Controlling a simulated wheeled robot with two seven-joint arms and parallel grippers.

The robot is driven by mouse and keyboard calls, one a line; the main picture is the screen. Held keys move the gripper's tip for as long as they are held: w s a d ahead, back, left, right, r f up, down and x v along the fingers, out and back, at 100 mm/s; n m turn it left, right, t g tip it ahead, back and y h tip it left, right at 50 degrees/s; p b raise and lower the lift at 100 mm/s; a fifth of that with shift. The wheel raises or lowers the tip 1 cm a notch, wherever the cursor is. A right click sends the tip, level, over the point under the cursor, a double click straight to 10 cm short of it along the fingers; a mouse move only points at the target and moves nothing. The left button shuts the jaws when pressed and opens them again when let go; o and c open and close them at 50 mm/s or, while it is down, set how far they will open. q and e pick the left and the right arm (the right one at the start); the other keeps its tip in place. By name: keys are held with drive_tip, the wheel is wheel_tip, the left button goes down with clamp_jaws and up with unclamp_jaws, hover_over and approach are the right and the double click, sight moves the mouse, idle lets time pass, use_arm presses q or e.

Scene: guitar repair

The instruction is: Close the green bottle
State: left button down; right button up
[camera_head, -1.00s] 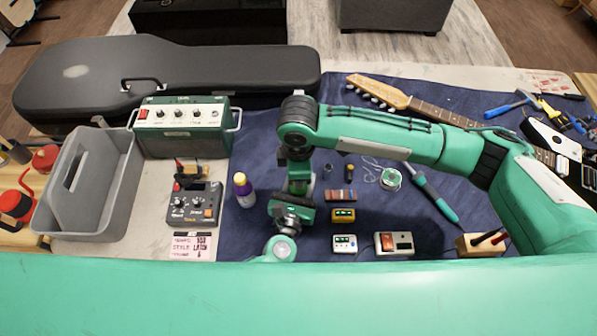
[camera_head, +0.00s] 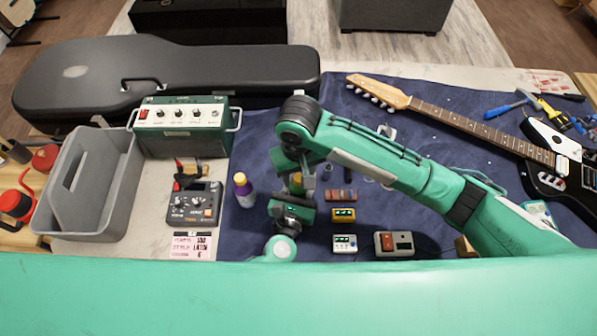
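A small yellow-green piece (camera_head: 296,183), likely the green bottle, shows between my two grippers in the middle of the blue mat. It is mostly hidden, and I cannot make out its mouth or a cap. My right gripper (camera_head: 306,181) points down right at it, its grey finger beside the piece. My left gripper (camera_head: 292,209) is just below it in the picture, seen from above. Its fingers are hidden, so whether either gripper is shut on the bottle cannot be told.
A guitar (camera_head: 440,112) lies at the back right. A grey tote (camera_head: 112,180) stands left.

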sight(292, 183)
drive_tip(key=shift+r, duration=0.1)
drive_tip(key=shift+r, duration=2.15)
drive_tip(key=shift+c, duration=0.5)
drive_tip(key=n, duration=0.2)
drive_tip(key=a+r+n, duration=0.1)
drive_tip(key=n, duration=0.2)
drive_tip(key=shift+w+r, duration=0.1)
drive_tip(key=shift+r, duration=0.05)
drive_tip(key=n, duration=0.4)
drive_tip(key=r+n, duration=0.1)
drive_tip(key=n, duration=0.4)
drive_tip(key=r+n, duration=0.1)
drive_tip(key=n, duration=0.4)
drive_tip(key=shift+d, duration=0.1)
drive_tip(key=n, duration=0.1)
drive_tip(key=d+n, duration=0.1)
drive_tip(key=n, duration=0.1)
drive_tip(key=shift+n, duration=0.3)
